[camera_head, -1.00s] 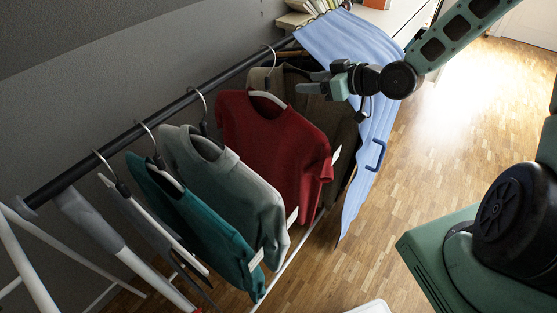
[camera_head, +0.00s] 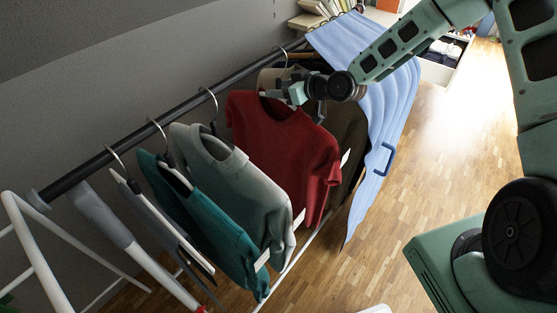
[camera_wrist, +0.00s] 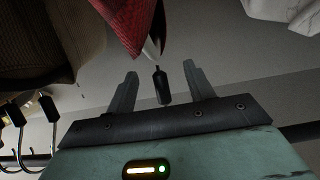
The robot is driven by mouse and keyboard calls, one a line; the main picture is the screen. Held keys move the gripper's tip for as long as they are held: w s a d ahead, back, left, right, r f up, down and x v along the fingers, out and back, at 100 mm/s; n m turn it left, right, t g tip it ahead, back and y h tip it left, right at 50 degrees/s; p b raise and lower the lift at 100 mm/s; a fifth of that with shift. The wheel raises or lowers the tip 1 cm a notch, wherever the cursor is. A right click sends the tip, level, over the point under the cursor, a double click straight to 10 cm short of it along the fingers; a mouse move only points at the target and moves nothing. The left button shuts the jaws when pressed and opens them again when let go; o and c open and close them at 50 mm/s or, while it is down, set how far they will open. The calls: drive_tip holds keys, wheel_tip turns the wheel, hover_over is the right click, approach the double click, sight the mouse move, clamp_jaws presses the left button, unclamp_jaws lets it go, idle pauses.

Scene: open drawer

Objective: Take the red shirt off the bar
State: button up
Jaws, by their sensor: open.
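The red shirt (camera_head: 283,147) hangs on a hanger from the dark bar (camera_head: 170,115), between a grey-green sweater and an olive-brown garment. My gripper (camera_head: 278,89) is at the red shirt's collar, just below the bar, and hides the shirt's hook in the head view. In the wrist view, the red shirt (camera_wrist: 121,22) shows at the top, with its hanger's black neck (camera_wrist: 161,86) between my two spread fingers (camera_wrist: 160,80). The jaws are open, with a gap on both sides of the neck.
A grey-green sweater (camera_head: 238,185) and a teal shirt (camera_head: 205,225) hang to the left. A brown garment (camera_wrist: 45,40) and a blue cloth (camera_head: 375,120) are beyond the red shirt. The wooden floor (camera_head: 440,160) at right is open.

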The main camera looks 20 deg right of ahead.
drive_tip(key=shift+w+a+f, duration=0.15)
drive_tip(key=shift+w+a, duration=0.1)
clamp_jaws()
